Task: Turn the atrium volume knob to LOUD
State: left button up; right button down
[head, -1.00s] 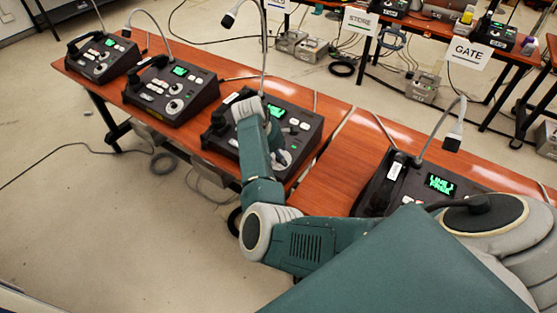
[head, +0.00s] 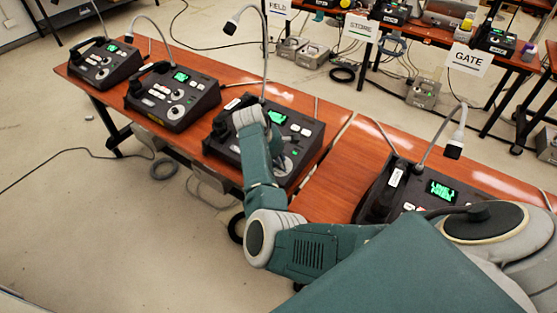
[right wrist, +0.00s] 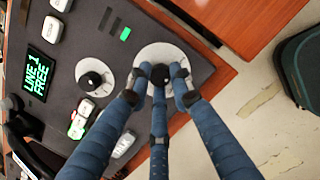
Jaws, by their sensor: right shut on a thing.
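In the right wrist view a black round knob (right wrist: 178,72) sits on a large white dial (right wrist: 162,55) on a dark paging phone (right wrist: 120,15). My right gripper (right wrist: 161,76) has its fingers shut around this knob. Beside it is a smaller dial with its own black knob (right wrist: 91,80), and a green screen (right wrist: 42,72) reads LINE 1 FREE. In the head view my right arm reaches over the third phone from the left (head: 306,135) and hides part of it. No name or LOUD mark is readable on this phone. My left gripper is not in view.
Two more phones (head: 184,100) (head: 104,68) stand to the left on the wooden table, and another (head: 415,170) stands to the right. Gooseneck microphones (head: 232,25) rise from the phones. A back table (head: 425,32) carries signs such as GATE (head: 468,59). Cables lie on the floor.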

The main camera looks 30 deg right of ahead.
jog(key=m+p, duration=0.1)
jog(key=p, duration=0.1)
jog(key=r+m+p, duration=0.1)
jog(key=p, duration=0.2)
jog(key=shift+s+d, duration=0.1)
jog(key=shift+d, duration=0.25)
jog(key=shift+f+m+g+p, duration=0.2)
jog(key=shift+m+g+p, duration=0.1)
jog(key=shift+m+p, duration=0.25)
jog(key=shift+f+m, duration=0.3)
jog(key=shift+m, duration=0.65)
jog(key=m+g+b, duration=0.1)
jog(key=m, duration=0.3)
jog(key=shift+m, duration=0.4)
jog(key=m, duration=0.4)
jog(key=shift+f+y+b, duration=0.1)
jog(key=shift+y+b, duration=0.3)
jog(key=shift+a+m+g, duration=0.15)
jog(key=shift+m+g, duration=0.15)
jog(key=shift+m, duration=0.6)
jog(key=shift+s+a+f+y, duration=0.1)
jog(key=shift+f+y, duration=0.05)
jog(key=shift+y, duration=0.15)
jog(key=c, duration=1.5)
grip_release()
jog(key=shift+c, duration=0.2)
jog(key=shift+r, duration=0.2)
